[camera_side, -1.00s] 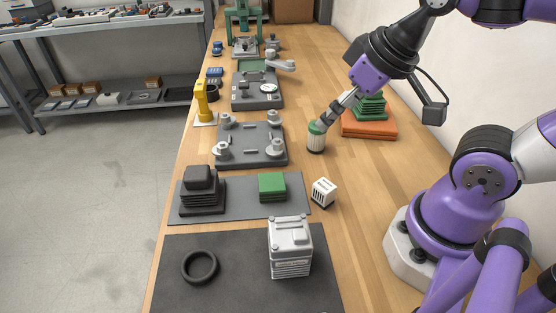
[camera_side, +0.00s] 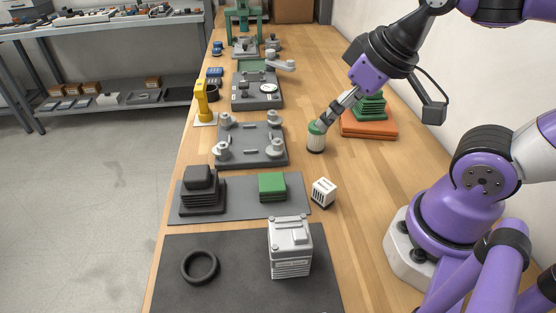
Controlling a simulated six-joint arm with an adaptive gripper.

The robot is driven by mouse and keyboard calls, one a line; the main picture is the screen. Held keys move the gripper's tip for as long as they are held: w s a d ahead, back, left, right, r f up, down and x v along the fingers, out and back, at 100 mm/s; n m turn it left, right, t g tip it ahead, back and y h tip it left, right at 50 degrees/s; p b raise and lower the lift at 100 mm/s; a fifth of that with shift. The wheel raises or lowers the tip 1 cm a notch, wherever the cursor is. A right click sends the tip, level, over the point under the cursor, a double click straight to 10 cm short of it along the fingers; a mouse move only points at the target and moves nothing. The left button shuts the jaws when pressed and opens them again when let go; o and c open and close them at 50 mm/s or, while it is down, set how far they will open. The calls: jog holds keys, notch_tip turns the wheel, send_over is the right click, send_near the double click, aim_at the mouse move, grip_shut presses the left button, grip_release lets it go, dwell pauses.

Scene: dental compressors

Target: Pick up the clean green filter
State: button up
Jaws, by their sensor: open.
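The jaws are open. I cannot tell from this view whether the fingers touch the filter or straddle it.
Behind my gripper, a stepped green block (camera_side: 371,106) sits on an orange base (camera_side: 368,126). A grey fixture with several posts (camera_side: 250,145) stands to the left. A small white slotted block (camera_side: 323,192) lies nearer. Bare wood (camera_side: 345,220) is free to its right.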

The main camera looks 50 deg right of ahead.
jog(key=n+g, duration=0.2)
jog(key=g, duration=0.3)
send_near(318, 135)
jog(key=shift+w+d+f, duration=0.4)
jog(key=shift+w+d, duration=0.05)
jog(key=shift+d, duration=0.3)
jog(key=shift+g, duration=0.3)
jog(key=f, duration=0.4)
jog(key=shift+d+f, duration=0.2)
jog(key=shift+f, duration=0.2)
jog(key=f, duration=0.6)
jog(key=shift+w, duration=0.4)
jog(key=shift+r, duration=0.1)
jog(key=c, duration=1.2)
